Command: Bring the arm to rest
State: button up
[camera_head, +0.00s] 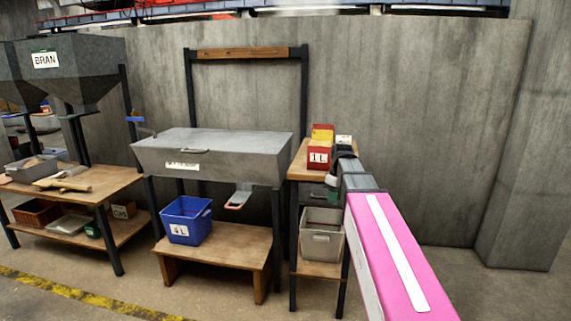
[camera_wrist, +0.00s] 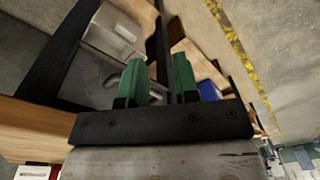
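My arm reaches forward from the lower right in the head view, its pink link nearest. My gripper (camera_head: 331,183) is mostly hidden behind the wrist there, with a bit of green showing beside the narrow wooden stand (camera_head: 303,172). In the wrist view my gripper (camera_wrist: 159,72) shows two green fingers standing apart. I see nothing held between them; a dark post of the stand passes behind the gap. Whether the gripper touches the stand I cannot tell.
The stand carries a red box marked 1L (camera_head: 318,158) on top and a grey bin (camera_head: 322,240) below. Left of it are a grey trough (camera_head: 215,150) and a blue bin (camera_head: 186,222) on a low bench (camera_head: 235,245). Floor at the right is clear.

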jog(key=s+f+m, duration=0.4)
jog(key=s+f, duration=0.5)
jog(key=f, duration=0.3)
jog(key=s+f+m, duration=0.4)
jog(key=s+f, duration=0.4)
jog(key=f, duration=0.4)
jog(key=shift+s+f+m+h, duration=0.2)
jog(key=shift+s+m+h, duration=0.2)
